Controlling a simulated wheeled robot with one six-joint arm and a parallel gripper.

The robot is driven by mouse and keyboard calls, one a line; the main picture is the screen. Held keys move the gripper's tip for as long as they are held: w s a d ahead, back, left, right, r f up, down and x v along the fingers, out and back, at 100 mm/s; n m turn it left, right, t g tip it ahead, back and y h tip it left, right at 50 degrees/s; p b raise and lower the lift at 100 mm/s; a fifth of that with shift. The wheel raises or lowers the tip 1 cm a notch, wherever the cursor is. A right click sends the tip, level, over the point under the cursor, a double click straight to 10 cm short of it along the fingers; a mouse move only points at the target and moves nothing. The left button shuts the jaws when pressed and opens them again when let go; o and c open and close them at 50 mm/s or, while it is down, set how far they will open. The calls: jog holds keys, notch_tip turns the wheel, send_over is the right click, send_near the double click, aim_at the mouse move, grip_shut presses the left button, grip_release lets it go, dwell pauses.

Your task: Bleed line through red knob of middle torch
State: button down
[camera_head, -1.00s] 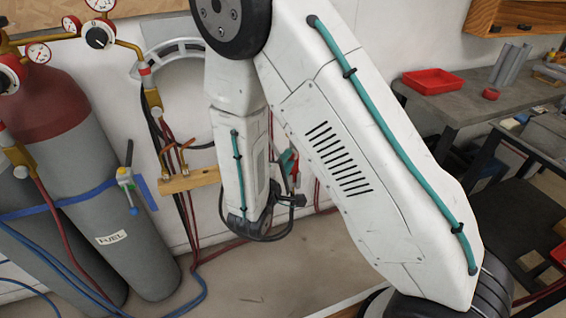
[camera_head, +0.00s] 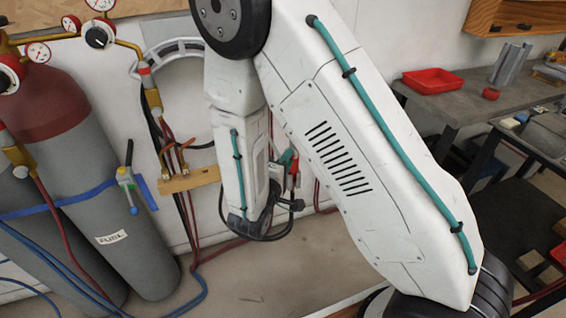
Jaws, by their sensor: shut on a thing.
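My forearm hangs in front of the wall, and its dark wrist end (camera_head: 262,212) is at the bottom. The jaws of my gripper are hidden behind the arm or too small to make out. A wooden rack (camera_head: 188,180) on the wall holds brass torch parts (camera_head: 180,152) left of my forearm, with dark and red hoses hanging below. A red and teal part (camera_head: 293,172) shows just right of my forearm, close to the wrist. I cannot tell which torch is the middle one. Its red knob cannot be made out, and my forearm covers part of the rack area.
Grey gas cylinders (camera_head: 115,205) with gauges (camera_head: 97,36) stand at the left, strapped with blue. Blue and red hoses run along the floor. A bench (camera_head: 455,105) with a red tray (camera_head: 432,80) stands at the right. The floor below my wrist is mostly clear.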

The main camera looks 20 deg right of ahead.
jog(key=c, duration=1.2)
grip_release()
jog(key=v, duration=0.7)
jog(key=shift+s+a, duration=0.3)
jog(key=shift+s, duration=0.05)
